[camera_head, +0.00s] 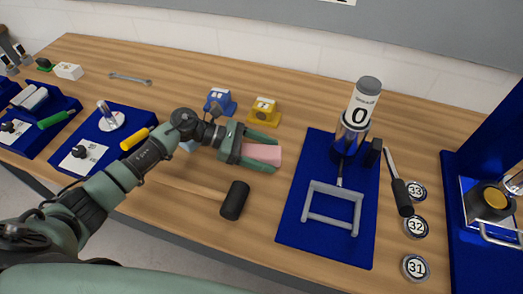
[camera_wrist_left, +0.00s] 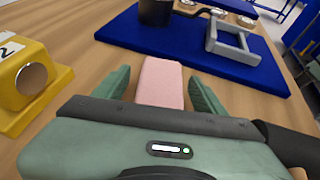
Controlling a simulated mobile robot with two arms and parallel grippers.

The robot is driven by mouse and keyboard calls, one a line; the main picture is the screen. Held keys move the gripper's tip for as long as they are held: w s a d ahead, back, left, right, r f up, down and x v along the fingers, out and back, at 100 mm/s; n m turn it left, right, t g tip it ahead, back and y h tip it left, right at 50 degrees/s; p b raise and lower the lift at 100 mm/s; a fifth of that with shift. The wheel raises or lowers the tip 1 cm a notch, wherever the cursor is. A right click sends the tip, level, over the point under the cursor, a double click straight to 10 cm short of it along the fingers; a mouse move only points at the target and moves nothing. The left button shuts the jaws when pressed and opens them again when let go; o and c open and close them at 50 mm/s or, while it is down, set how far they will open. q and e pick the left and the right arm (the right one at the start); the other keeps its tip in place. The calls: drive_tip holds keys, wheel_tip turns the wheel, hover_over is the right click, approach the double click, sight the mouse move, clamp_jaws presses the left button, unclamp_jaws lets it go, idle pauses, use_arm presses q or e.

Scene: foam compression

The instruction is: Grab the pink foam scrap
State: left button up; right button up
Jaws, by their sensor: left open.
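The pink foam scrap (camera_head: 262,154) lies on the wooden table in the head view. It is a flat pink block. My left gripper (camera_head: 270,153) is open around it, with one green finger on each side. In the left wrist view the pink foam scrap (camera_wrist_left: 160,82) sits between the two fingers (camera_wrist_left: 160,88), with a visible gap on both sides. Its near end is hidden behind the gripper body. My right gripper is not in view.
A yellow device (camera_head: 264,112) and a blue device (camera_head: 220,101) stand behind the gripper. A black cylinder (camera_head: 235,200) lies in front. A blue mat (camera_head: 293,212) with a grey frame (camera_head: 333,208) is to the right. Round numbered weights (camera_head: 415,267) sit further right.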

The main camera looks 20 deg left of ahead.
use_arm(q)
drive_tip(key=c, duration=1.3)
drive_tip(key=shift+c, duration=0.5)
drive_tip(key=shift+r, duration=0.1)
